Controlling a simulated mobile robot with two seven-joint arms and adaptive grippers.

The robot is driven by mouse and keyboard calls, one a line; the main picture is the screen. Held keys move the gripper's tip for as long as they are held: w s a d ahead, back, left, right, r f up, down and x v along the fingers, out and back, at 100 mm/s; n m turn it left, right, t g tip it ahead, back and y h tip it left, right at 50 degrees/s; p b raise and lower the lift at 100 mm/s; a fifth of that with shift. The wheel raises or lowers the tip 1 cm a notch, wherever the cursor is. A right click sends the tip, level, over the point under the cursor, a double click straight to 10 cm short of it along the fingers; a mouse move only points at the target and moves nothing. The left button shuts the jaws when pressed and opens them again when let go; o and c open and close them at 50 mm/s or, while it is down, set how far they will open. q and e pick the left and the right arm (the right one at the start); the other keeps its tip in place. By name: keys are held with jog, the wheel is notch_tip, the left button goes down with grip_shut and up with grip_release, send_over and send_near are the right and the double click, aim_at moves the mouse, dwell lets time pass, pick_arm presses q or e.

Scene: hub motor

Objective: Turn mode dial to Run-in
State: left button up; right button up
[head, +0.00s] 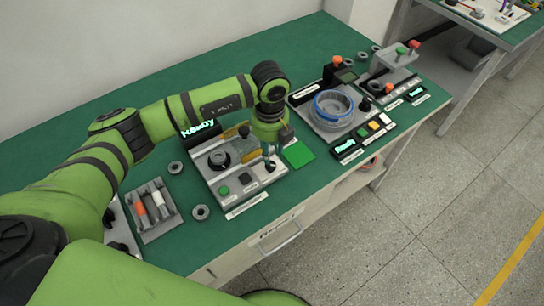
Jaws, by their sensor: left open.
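My left gripper (269,154) is open and points down over the right side of a grey station (225,199) on the green bench. A small black knob (271,166) sits on that station just below the fingertips. It may be the mode dial, but its label is too small to read. I cannot tell whether the fingers touch it or are beside it. My gripper and wrist partly hide the station's back right part, where yellow pieces (257,154) show. My right gripper is out of view.
A tool tray (154,211) stands left. A second station with a blue-ringed part (333,107) stands right. A green pad (298,154) lies between them.

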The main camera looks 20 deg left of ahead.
aim_at(271, 165)
pick_arm(q)
jog(key=shift+d+f+p, duration=0.1)
jog(key=shift+f+p, duration=0.75)
jog(key=shift+f, duration=2.35)
jog(key=shift+s, duration=0.1)
grip_shut()
